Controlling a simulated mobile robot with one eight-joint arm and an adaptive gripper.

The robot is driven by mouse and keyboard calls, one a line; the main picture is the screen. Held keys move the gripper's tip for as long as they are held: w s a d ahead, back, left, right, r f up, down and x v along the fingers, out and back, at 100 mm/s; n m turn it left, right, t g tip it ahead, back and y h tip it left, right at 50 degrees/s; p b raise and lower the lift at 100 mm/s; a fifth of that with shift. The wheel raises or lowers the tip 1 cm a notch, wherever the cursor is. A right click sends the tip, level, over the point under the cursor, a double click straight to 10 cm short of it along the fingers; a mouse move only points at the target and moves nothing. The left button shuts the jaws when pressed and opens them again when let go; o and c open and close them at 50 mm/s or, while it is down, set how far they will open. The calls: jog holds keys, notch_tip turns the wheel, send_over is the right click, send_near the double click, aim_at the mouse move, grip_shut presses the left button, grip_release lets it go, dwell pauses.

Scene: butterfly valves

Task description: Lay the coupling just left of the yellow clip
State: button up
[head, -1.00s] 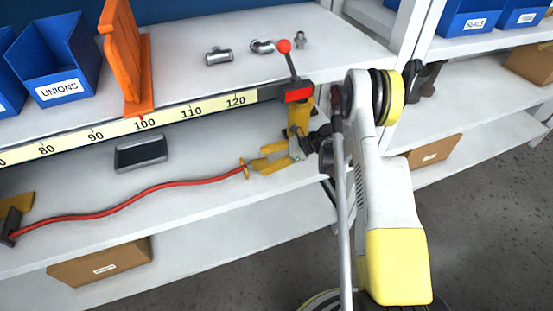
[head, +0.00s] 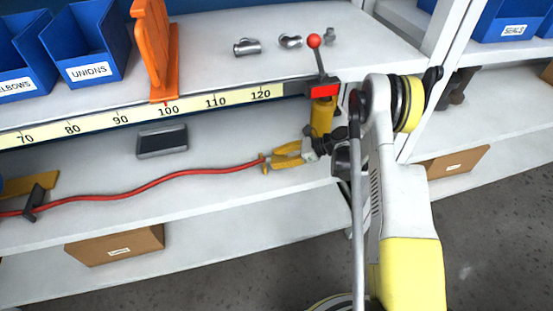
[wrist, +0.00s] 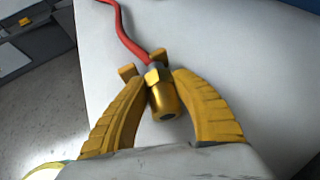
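A brass coupling (wrist: 160,92) with a hex nut ends a red hose (head: 190,172). My gripper (head: 272,157) has yellow fingers. In the wrist view its fingertips (wrist: 154,76) meet the nut from both sides, so it looks shut on the coupling, low over the middle shelf. Whether the coupling touches the shelf is unclear. In the head view the fingers hide most of it. A flat yellow piece (head: 38,184) lies at the left of that shelf, behind a dark clamp (head: 34,203) at the hose; I cannot tell if it is the yellow clip.
A dark block (head: 162,140) lies on the middle shelf behind the hose. Above, a numbered tape (head: 140,112) runs along the shelf edge, below an orange upright (head: 153,50). A red-knobbed valve lever (head: 316,50) stands just above my gripper. The shelf in front of the hose is bare.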

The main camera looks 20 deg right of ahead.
grip_shut()
jog(key=shift+r+p, duration=1.2)
jog(key=shift+r, duration=1.95)
jog(key=shift+a, duration=0.1)
jog(key=shift+s+a+f+b, duration=0.15)
jog(key=shift+a+b, duration=0.25)
jog(key=shift+a, duration=1.3)
jog(key=shift+s+a+r+b, duration=0.15)
jog(key=shift+a+b, duration=0.3)
jog(key=shift+a, duration=1.2)
jog(key=shift+s+a+f+b, duration=0.15)
jog(key=shift+a+b, duration=0.25)
jog(key=shift+a, duration=1.3)
send_over(236, 175)
jog(key=shift+w, duration=0.1)
jog(key=shift+f, duration=2.8)
